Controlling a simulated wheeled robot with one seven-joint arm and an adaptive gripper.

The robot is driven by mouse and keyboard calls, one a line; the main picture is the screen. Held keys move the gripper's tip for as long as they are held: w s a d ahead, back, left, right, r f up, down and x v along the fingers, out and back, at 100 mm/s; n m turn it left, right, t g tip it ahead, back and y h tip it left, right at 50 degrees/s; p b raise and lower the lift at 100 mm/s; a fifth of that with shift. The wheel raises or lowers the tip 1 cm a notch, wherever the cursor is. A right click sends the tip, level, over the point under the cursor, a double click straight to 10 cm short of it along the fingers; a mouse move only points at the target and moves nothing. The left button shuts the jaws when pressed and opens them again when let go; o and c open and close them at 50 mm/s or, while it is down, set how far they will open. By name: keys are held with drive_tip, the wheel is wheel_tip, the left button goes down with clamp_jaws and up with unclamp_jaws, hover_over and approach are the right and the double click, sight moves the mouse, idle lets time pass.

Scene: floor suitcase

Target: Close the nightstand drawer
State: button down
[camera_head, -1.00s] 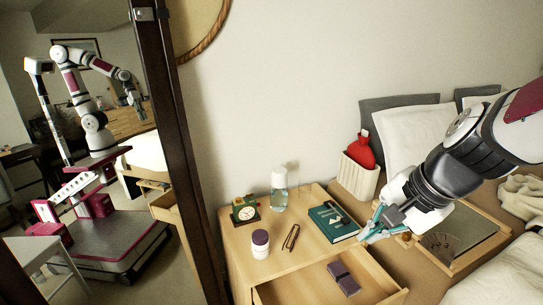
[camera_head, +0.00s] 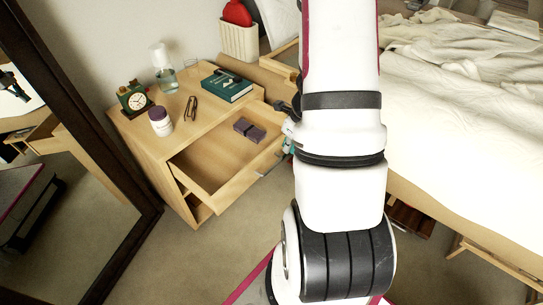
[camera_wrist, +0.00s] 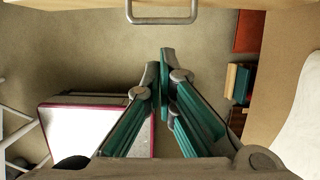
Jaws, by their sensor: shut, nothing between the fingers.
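The wooden nightstand (camera_head: 150,145) stands against the wall with its drawer (camera_head: 236,184) pulled out. Small dark purple items (camera_head: 249,130) lie inside the drawer. My gripper (camera_head: 289,147) is mostly hidden behind my arm, close to the right end of the drawer front. In the wrist view, my gripper (camera_wrist: 162,62) has its teal fingers together and empty. The drawer's metal handle (camera_wrist: 162,20) shows beyond the fingertips at the top, with a visible gap between them.
A clock (camera_head: 134,98), a purple-lidded jar (camera_head: 160,121), a bottle (camera_head: 164,72), glasses (camera_head: 191,108) and a green book (camera_head: 227,86) stand on the nightstand. The bed (camera_head: 450,130) is at right. A mirror (camera_head: 70,150) is at left. Floor before the drawer is clear.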

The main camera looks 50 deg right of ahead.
drive_tip(key=b+x, duration=0.6)
drive_tip(key=x, duration=0.4)
drive_tip(key=p, duration=0.2)
hover_over(272, 166)
drive_tip(key=shift+r, duration=0.25)
